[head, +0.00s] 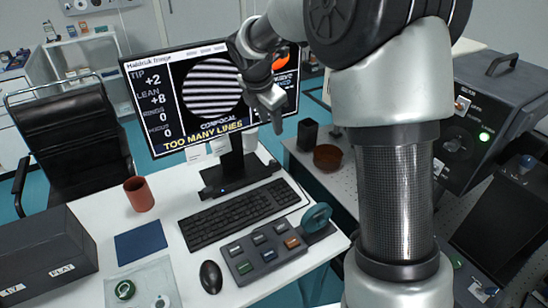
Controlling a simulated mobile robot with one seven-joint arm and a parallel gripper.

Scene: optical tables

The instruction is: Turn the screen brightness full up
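The screen (160,112) stands on a black stand on the white desk. It is lit and shows a striped round picture, "TIP +2", "LEAN +8" and "TOO MANY LINES". A grey control box (262,250) with several coloured keys lies in front of the keyboard, with a teal wheel (317,217) at its right end. I cannot read which control, if any, is for brightness. My gripper (277,118) hangs in front of the screen's right part, above the desk and apart from the control box. Its fingers are small and dark, and I cannot tell whether they are open.
A keyboard (240,212), mouse (211,277), red-brown cup (139,194) and blue pad (140,242) lie on the desk. A dark box (45,255) stands at left. A brown bowl (327,157) and black holder (307,134) stand behind right. My arm hides the right middle.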

